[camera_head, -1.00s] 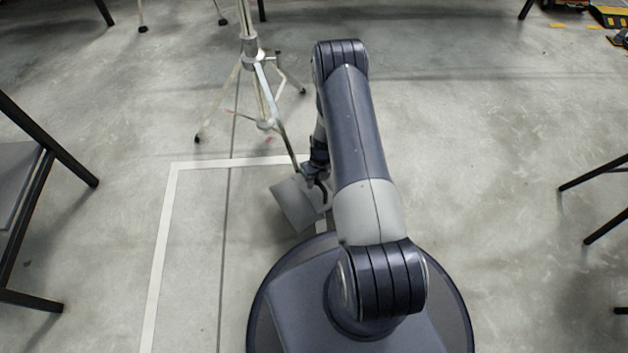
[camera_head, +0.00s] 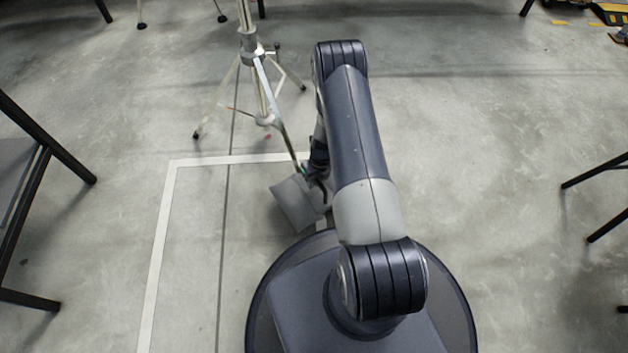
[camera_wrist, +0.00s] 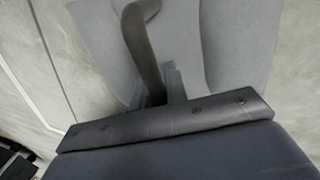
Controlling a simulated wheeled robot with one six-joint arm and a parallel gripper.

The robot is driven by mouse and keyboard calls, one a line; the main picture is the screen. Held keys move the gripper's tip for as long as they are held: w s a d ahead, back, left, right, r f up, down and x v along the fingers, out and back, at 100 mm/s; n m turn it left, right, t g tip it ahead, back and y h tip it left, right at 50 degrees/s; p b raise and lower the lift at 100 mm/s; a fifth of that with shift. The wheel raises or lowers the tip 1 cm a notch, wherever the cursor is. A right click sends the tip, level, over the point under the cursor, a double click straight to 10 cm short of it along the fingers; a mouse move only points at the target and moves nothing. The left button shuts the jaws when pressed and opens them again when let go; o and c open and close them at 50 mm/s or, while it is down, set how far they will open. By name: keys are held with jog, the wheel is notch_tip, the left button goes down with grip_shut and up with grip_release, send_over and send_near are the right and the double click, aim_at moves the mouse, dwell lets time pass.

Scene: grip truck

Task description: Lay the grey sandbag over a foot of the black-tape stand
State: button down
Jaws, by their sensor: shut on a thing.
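The grey sandbag (camera_head: 294,204) hangs at my gripper (camera_head: 320,187), just in front of a metal tripod stand (camera_head: 262,85). In the wrist view the sandbag (camera_wrist: 230,50) fills the upper part, and its dark strap (camera_wrist: 142,45) runs down between my fingers (camera_wrist: 165,85), which are shut on it. One leg of the stand (camera_head: 289,150) reaches toward the bag's top edge. I cannot tell whether bag and leg touch, or whether the bag rests on the floor. My arm hides part of the gripper. No black tape can be made out on the stand.
A white floor line (camera_head: 165,230) runs around the area left of the bag. Dark-legged furniture stands at the left (camera_head: 60,150) and the right (camera_head: 595,180). Other stand feet (camera_head: 141,24) show at the top left. Open concrete floor lies to the right of my arm.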

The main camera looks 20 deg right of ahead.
jog(key=shift+w+f+b, duration=0.1)
jog(key=shift+f+b, duration=0.65)
jog(key=shift+f, duration=0.1)
jog(key=c, duration=1.4)
grip_release()
jog(key=shift+o, duration=0.4)
jog(key=shift+s+f, duration=0.2)
notch_tip(320, 180, up, 11)
jog(key=d+p, duration=0.2)
jog(key=p, duration=0.2)
jog(key=shift+w, duration=0.3)
jog(key=shift+f, duration=0.15)
jog(key=f+b, duration=0.1)
jog(key=f, duration=0.2)
jog(key=a+f+b, duration=0.1)
jog(key=f+b, duration=0.1)
jog(key=f, duration=0.2)
jog(key=a+f+b, duration=0.1)
jog(key=f, duration=0.2)
jog(key=shift+s+f, duration=0.25)
jog(key=shift+f, duration=0.05)
jog(key=shift+r+p, duration=0.4)
jog(key=shift+r, duration=0.15)
